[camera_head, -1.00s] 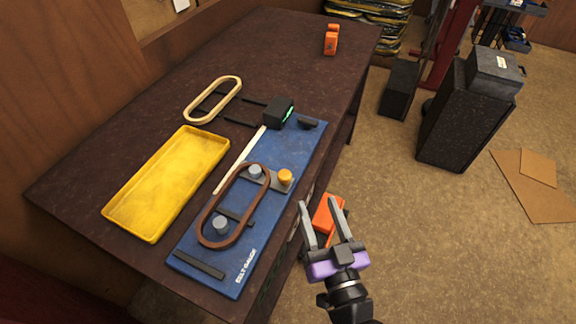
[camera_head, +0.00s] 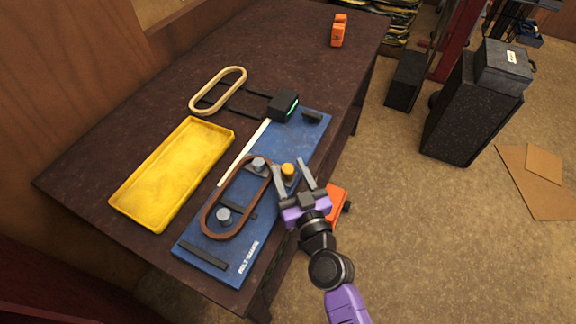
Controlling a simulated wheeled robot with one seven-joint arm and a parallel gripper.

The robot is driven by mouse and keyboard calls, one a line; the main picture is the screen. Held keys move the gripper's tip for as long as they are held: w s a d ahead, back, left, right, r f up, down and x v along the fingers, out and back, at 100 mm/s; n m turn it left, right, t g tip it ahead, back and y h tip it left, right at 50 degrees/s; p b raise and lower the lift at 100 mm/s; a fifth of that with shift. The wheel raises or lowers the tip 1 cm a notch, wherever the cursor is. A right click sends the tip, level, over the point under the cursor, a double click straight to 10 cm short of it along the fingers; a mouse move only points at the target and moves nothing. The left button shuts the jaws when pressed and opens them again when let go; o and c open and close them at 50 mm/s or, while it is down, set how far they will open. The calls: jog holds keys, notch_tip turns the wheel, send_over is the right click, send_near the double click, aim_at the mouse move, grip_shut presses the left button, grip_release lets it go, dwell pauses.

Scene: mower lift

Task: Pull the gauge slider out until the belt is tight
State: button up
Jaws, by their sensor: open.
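The blue belt gauge board (camera_head: 225,262) lies on the dark workbench. A brown belt (camera_head: 211,220) loops around two grey pulleys, a near one (camera_head: 223,215) and a far one (camera_head: 258,164). I cannot tell how tight the belt is. The slider's orange-yellow knob (camera_head: 288,170) stands beside the far pulley, at the board's right side. My gripper (camera_head: 292,166) is open, its two fingers pointing at the board with the knob in or near the gap between the tips. I cannot tell whether either finger touches it.
A yellow tray (camera_head: 126,203) lies left of the board. An orange object (camera_head: 338,38) stands at the bench's far edge. Black boxes (camera_head: 462,125) stand on the floor at right.

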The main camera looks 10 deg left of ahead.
jog(key=shift+w+a, duration=0.25)
jog(key=shift+w, duration=0.25)
grip_shut()
dwell(1.2)
